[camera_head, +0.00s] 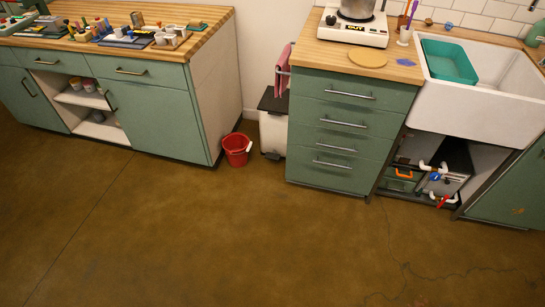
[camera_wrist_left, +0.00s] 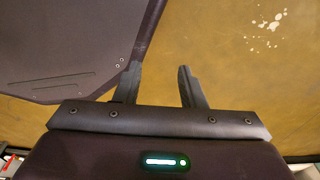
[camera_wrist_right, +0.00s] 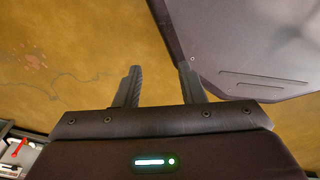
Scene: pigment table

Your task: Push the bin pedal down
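The bin (camera_head: 273,134) is white with a dark lid (camera_head: 272,101), and stands in the gap between the two green cabinets in the head view. Its dark pedal (camera_head: 272,155) shows small at its foot, close to the floor. The right cabinet hides part of the bin. My left gripper (camera_wrist_left: 158,85) is open and empty over the brown floor in the left wrist view. My right gripper (camera_wrist_right: 160,82) is open and empty over the floor in the right wrist view. Neither gripper shows in the head view, and both are away from the bin.
A red bucket (camera_head: 236,148) stands on the floor just left of the bin. A pink towel (camera_head: 283,70) hangs above it. Green drawers (camera_head: 345,125) stand to its right, and an open sink cabinet (camera_head: 425,172) lies beyond.

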